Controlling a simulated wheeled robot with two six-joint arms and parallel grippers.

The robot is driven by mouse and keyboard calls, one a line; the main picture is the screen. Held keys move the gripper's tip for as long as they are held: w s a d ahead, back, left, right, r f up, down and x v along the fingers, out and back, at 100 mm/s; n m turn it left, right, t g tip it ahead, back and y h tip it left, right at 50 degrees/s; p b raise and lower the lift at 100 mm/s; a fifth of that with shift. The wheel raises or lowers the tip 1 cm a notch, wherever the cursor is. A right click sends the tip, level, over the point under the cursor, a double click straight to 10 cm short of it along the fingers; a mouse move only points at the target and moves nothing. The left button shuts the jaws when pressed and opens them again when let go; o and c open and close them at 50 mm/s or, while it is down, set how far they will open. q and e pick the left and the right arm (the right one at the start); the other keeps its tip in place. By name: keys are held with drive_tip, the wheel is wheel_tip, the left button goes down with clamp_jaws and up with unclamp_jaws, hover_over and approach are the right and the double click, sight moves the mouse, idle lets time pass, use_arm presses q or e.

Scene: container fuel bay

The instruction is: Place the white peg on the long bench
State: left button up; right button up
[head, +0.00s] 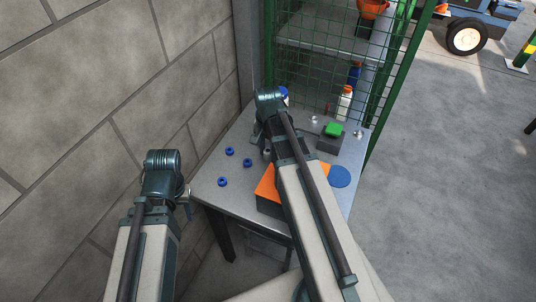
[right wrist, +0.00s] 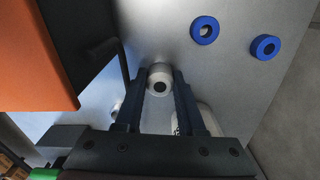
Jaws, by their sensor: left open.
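A pale round piece with a dark centre (right wrist: 160,80), which looks like the white peg, is between the fingertips of my right gripper (right wrist: 160,74) in the right wrist view. The fingers flank it closely; I cannot tell whether they press on it. In the head view a small pale piece (head: 267,151) shows beside my right wrist, and that gripper is mostly hidden. The grey metal bench (head: 208,183) stands by the block wall; I cannot tell whether it is the long bench. My left gripper (head: 188,198) is open and empty by the bench's left front corner.
Several blue rings (head: 229,151) lie on the bench's left part. An orange-topped box (head: 266,186), a blue disc (head: 340,176) and a green-topped block (head: 332,130) are further right. A white bottle (head: 345,103) stands near the green mesh (head: 325,75). Open floor lies right.

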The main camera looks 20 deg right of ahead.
clamp_jaws()
drive_tip(key=shift+r+p, duration=8.75)
drive_tip(key=b, duration=0.8)
hover_over(268, 150)
wheel_tip(268, 150, down, 8)
drive_tip(key=shift+r, duration=0.2)
